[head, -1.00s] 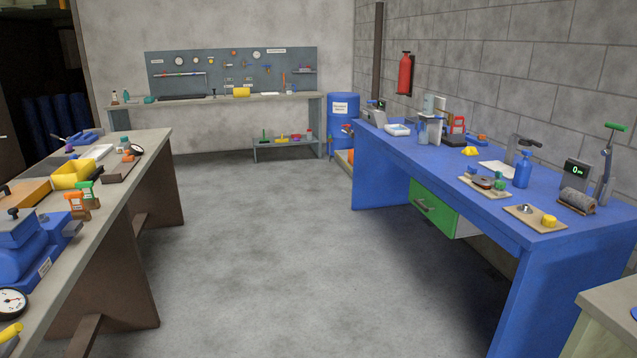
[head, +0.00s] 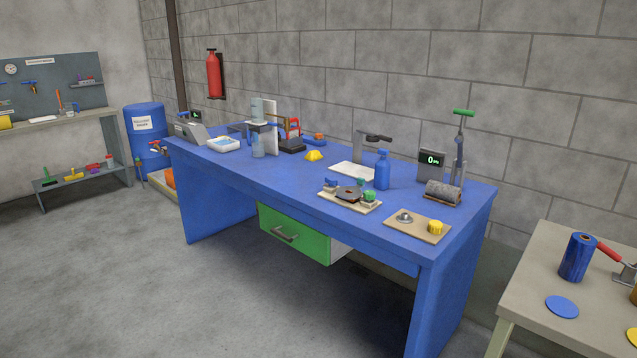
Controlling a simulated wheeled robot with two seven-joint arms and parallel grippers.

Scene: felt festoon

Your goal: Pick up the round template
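Flat round pieces show at the lower right: a blue disc (head: 562,306) lies flat on the beige table, and part of a yellow round piece (head: 632,338) is cut off by the right edge. A dark brown, roughly round flat piece (head: 348,194) sits on a small board on the blue workbench. I cannot tell from this view which of these is the round template. Neither of my grippers is in view.
The blue workbench (head: 290,190) carries a blue bottle (head: 382,171), a scale display (head: 432,162) and a board with a yellow knob (head: 435,227). The beige table (head: 522,290) holds a blue roll (head: 577,257). Open floor (head: 120,290) lies at left.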

